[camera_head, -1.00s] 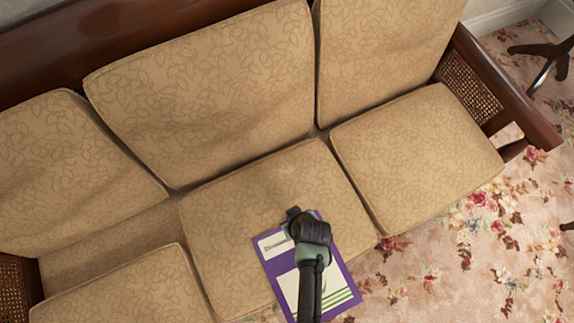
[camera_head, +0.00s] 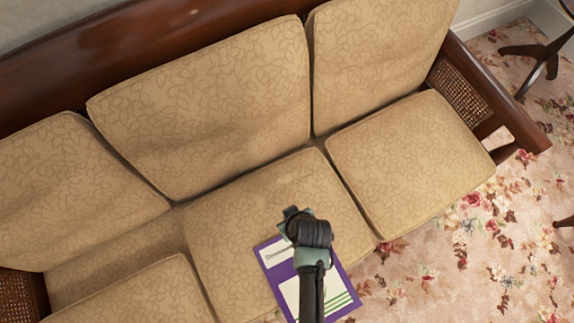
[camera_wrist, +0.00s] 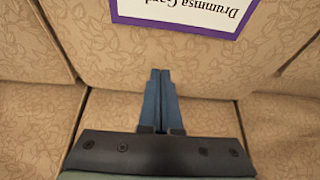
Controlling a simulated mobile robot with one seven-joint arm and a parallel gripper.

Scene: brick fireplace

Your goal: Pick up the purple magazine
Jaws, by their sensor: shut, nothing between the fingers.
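The purple magazine (camera_head: 276,262) lies flat on the middle seat cushion near its front edge. It has a purple border, a white title strip and green stripes. My arm covers part of it in the head view. In the wrist view its titled edge (camera_wrist: 185,14) shows at the top, with the rest out of frame. My gripper (camera_wrist: 160,75) is shut and empty, with its blue fingertips together over bare cushion short of the magazine's titled edge. In the head view the fingertips are hidden or too small to make out.
The sofa has tan leaf-patterned seat cushions (camera_head: 410,160) and back cushions (camera_head: 205,105) in a dark wooden frame (camera_head: 150,45). A cane-panelled armrest stands at the right. Flowered carpet (camera_head: 440,270) lies in front, with a dark-legged stand (camera_head: 540,55) at the upper right.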

